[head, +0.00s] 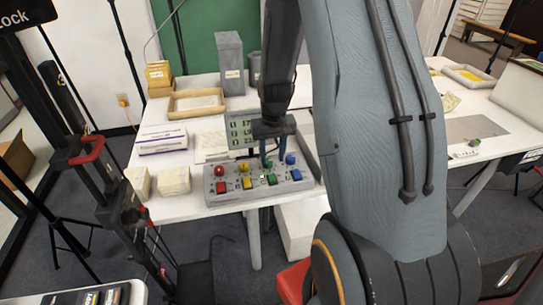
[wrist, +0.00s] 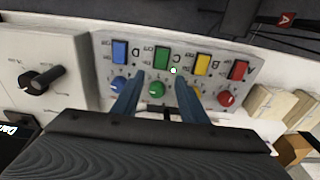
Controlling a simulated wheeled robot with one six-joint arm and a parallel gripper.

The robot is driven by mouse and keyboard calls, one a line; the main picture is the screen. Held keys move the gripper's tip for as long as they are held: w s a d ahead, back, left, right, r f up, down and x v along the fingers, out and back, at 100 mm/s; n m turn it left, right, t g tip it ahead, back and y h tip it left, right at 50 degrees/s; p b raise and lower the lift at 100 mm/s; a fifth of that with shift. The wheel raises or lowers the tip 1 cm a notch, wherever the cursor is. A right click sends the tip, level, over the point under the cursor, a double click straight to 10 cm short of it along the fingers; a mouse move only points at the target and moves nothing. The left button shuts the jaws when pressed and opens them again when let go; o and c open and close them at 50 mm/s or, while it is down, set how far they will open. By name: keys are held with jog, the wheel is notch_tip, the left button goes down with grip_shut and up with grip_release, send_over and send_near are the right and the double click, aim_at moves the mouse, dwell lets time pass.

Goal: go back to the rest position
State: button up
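My gripper (head: 274,158) hangs over the grey control panel (head: 211,200) on the white table, close to its green knob. In the wrist view my gripper (wrist: 159,77) has its two blue-grey fingers apart, with nothing held between them. The green knob (wrist: 156,89) shows in the gap between the fingers. I cannot tell whether the fingers touch the panel. The green button (wrist: 162,57) lies just beyond the fingertips. The panel also bears red, yellow and blue knobs and buttons. The yellow knob is partly hidden behind a finger in the wrist view.
A display with green digits (head: 240,130) stands behind the panel. A white box (head: 163,140), cream blocks (head: 174,181), a tray (head: 196,104) and a tall grey box (head: 230,62) stand on the table. A black stand (head: 104,170) rises at the left.

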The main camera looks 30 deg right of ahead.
jog(key=s+a+r+n+b, duration=0.1)
jog(key=s+a+r+b, duration=0.1)
jog(key=s+a+r, duration=0.2)
jog(key=s+a+r+n+b, duration=0.2)
jog(key=s+a+r, duration=0.3)
jog(key=s+a, duration=0.5)
jog(key=shift+s+a, duration=0.3)
jog(key=shift+a, duration=0.2)
dwell(1.1)
